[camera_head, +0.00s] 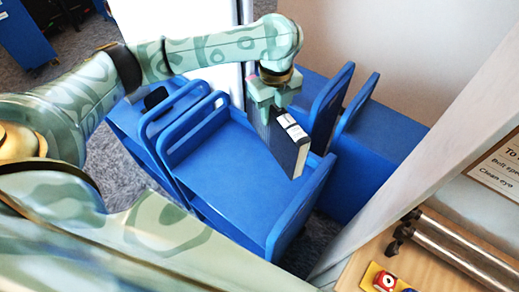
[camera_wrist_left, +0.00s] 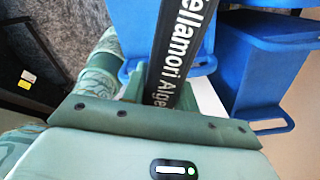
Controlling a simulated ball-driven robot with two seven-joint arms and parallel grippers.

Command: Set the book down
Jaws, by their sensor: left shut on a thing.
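The book (camera_head: 289,150) is dark with a white label and pale page edges. My left gripper (camera_head: 273,104) is shut on its upper end, and the book hangs tilted above the right part of a blue cart's flat top (camera_head: 225,165). In the left wrist view the book's black spine (camera_wrist_left: 178,50) shows white lettering, part of it reading "ellamori Alge". I cannot tell from the head view whether the book's lower end touches the cart. My right gripper is not in view.
The cart has raised blue end panels (camera_head: 190,135) and a right side wall (camera_head: 300,210). More blue panels (camera_head: 330,105) stand behind the book. At lower right are a wooden surface (camera_head: 400,262) with metal rollers (camera_head: 455,248) and a sign (camera_head: 500,165). The cart top looks bare.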

